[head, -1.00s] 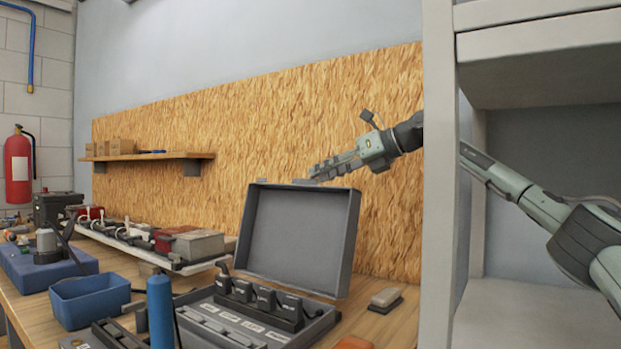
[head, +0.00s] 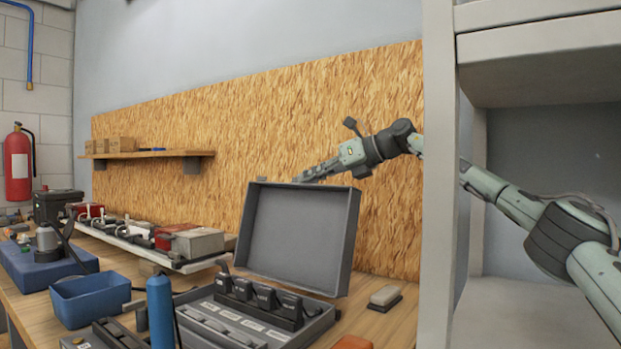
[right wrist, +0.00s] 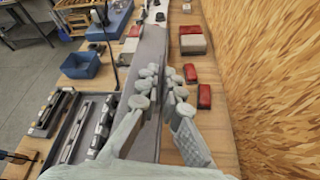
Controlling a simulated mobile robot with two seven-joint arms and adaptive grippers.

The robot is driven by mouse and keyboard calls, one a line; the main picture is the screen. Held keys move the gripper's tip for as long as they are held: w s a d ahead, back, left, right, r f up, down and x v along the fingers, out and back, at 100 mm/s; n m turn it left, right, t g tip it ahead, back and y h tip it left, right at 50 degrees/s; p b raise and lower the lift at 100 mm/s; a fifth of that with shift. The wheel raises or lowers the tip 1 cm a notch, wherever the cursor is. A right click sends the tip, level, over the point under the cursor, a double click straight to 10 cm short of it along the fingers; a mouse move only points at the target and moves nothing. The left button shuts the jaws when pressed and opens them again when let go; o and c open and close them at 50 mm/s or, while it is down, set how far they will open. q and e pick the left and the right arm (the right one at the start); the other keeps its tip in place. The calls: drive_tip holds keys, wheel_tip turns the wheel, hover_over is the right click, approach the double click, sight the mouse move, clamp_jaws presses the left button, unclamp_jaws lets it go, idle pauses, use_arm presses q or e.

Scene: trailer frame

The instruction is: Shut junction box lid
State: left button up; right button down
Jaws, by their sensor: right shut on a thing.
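The grey junction box (head: 322,328) sits open on the workbench, with a row of dark modules inside. Its lid (head: 300,237) stands up, tilted back at the rear of the box. My right gripper (head: 300,179) reaches in from the right, with its fingertips at the lid's top edge. In the right wrist view the gripper (right wrist: 160,75) has its fingers on either side of the grey lid (right wrist: 150,50) and is shut on its edge. The fingertips are partly hidden behind the lid in the head view. My left gripper is not in view.
A blue bin (head: 90,298), a blue cylinder (head: 160,312) and a rail with red and grey parts (head: 140,240) stand left of the box. A small block (head: 385,297) lies right of it. A grey shelf frame (head: 438,180) stands close on the right.

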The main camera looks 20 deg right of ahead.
idle(0.3)
drive_tip(key=shift+s+a, duration=0.1)
drive_tip(key=shift+a, duration=0.05)
use_arm(q)
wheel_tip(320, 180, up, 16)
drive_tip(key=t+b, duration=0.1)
drive_tip(key=b, duration=0.7)
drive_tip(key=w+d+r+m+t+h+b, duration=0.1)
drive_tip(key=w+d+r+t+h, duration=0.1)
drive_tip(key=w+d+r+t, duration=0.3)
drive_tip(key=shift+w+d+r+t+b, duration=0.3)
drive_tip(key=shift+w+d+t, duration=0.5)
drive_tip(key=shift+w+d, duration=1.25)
use_arm(e)
drive_tip(key=s+a+r+n+t+h, duration=0.1)
drive_tip(key=s+a+n+t+h, duration=0.1)
drive_tip(key=s+a+n, duration=0.2)
drive_tip(key=shift+s+a+r+n+h, duration=0.35)
drive_tip(key=shift+s+a, duration=1.4)
drive_tip(key=shift+a, duration=2.65)
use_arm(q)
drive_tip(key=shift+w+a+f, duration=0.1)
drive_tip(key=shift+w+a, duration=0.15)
